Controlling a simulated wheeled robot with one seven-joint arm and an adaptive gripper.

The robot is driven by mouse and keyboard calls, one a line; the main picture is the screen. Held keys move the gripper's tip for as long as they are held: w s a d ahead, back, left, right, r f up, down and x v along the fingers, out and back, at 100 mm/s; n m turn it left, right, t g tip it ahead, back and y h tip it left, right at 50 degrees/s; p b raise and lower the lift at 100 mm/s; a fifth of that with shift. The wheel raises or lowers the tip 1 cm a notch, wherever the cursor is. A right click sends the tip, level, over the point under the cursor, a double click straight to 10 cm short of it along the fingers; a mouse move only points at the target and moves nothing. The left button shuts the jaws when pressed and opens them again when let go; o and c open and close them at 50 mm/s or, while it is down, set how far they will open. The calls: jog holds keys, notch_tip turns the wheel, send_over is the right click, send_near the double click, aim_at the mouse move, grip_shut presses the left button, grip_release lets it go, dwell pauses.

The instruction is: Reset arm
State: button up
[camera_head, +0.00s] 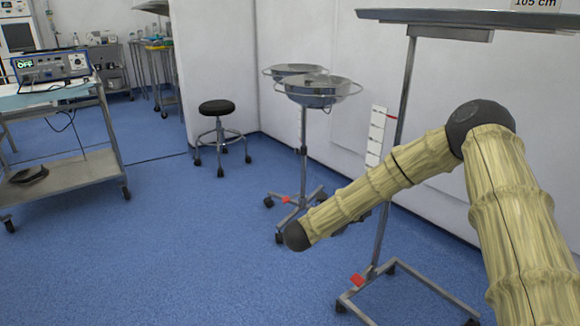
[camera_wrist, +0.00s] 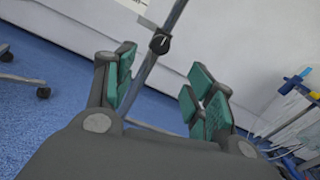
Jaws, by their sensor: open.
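My gripper (camera_wrist: 162,95) shows in the wrist view with its green-padded fingers spread apart. It is open, and nothing is between the fingers. A grey metal pole with a dark knob (camera_wrist: 159,43) stands beyond the gap. In the head view my arm, in a tan ribbed cover, rises at the right, bends at a dark joint and slopes down left to a dark rounded elbow or wrist part. The gripper itself is hidden in the head view.
A tall stand's tray (camera_head: 450,17) overhangs my arm; its wheeled base (camera_head: 408,273) is behind it. A steel basin stand (camera_head: 303,150), a black stool (camera_head: 217,108) and a cart (camera_head: 75,172) with a device (camera_head: 52,66) stand farther off. Blue floor at centre-left is clear.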

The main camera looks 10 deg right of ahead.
jog(key=s+a+f+n+t+y+p, duration=0.1)
jog(key=s+a+f+n+y, duration=0.35)
jog(key=f+n, duration=0.4)
jog(key=s+a+f+n+t+y, duration=0.2)
jog(key=s+a+f+n+y, duration=0.15)
jog(key=a+f+n, duration=0.4)
jog(key=s+a+f+n+t+y+p, duration=0.1)
jog(key=s+a+f+n+y, duration=0.25)
jog(key=f+n, duration=0.6)
jog(key=s+a+f+n+g+y, duration=0.1)
jog(key=s+f+n+g+y, duration=0.1)
jog(key=s+f+n, duration=0.45)
jog(key=s+a+f+n+g+y, duration=0.15)
jog(key=s+n, duration=0.25)
jog(key=s, duration=0.5)
jog(key=s+d+n+g+y+p, duration=0.15)
jog(key=s+n+g, duration=0.8)
jog(key=s, duration=1.15)
notch_tip(320, 180, up, 38)
jog(key=n+t+p, duration=0.1)
jog(key=t+p, duration=0.1)
jog(key=p, duration=3.6)
jog(key=shift+w+a+f, duration=0.15)
jog(key=shift+f, duration=0.1)
